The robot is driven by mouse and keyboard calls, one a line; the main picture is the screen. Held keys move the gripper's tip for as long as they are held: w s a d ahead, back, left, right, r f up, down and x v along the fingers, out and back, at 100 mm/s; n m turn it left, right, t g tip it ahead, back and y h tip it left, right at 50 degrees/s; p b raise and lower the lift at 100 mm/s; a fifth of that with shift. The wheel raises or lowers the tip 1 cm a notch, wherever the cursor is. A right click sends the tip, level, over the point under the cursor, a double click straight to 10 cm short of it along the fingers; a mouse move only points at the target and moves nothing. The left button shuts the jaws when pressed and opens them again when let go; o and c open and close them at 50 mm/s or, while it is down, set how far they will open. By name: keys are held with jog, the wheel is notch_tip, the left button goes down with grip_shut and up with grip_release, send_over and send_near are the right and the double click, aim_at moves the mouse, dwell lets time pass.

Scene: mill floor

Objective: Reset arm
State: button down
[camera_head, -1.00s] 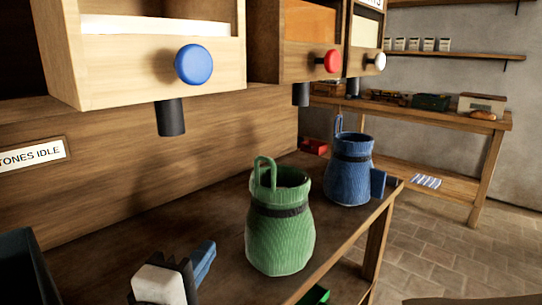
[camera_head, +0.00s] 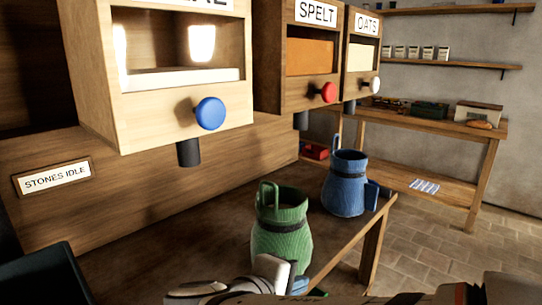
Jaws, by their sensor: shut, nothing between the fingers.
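My arm shows along the bottom edge, pale grey and blurred. My gripper (camera_head: 272,268) is at the bottom centre, seen in part, shut and empty. It stands in front of the lower part of a green ribbed vessel (camera_head: 281,232) with a loop handle and a dark band, and hides some of it. I cannot tell whether the two touch. A small blue piece (camera_head: 301,285) shows just right of the gripper; I cannot tell what it belongs to.
A blue ribbed vessel (camera_head: 345,188) stands behind, on the same bench (camera_head: 190,240). Wooden bins with blue (camera_head: 210,113), red (camera_head: 328,92) and white (camera_head: 375,84) knobs overhang the bench. A dark container (camera_head: 45,275) is at lower left. Floor (camera_head: 430,255) is open at right.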

jog(key=s+d+r+m+g+y+p, duration=0.4)
jog(key=d+r+m+g+y+p, duration=0.2)
jog(key=d+m+p, duration=0.5)
jog(key=r+y+p, duration=0.2)
jog(key=p, duration=0.3)
jog(key=shift+g+p, duration=0.35)
jog(key=shift+g, duration=0.05)
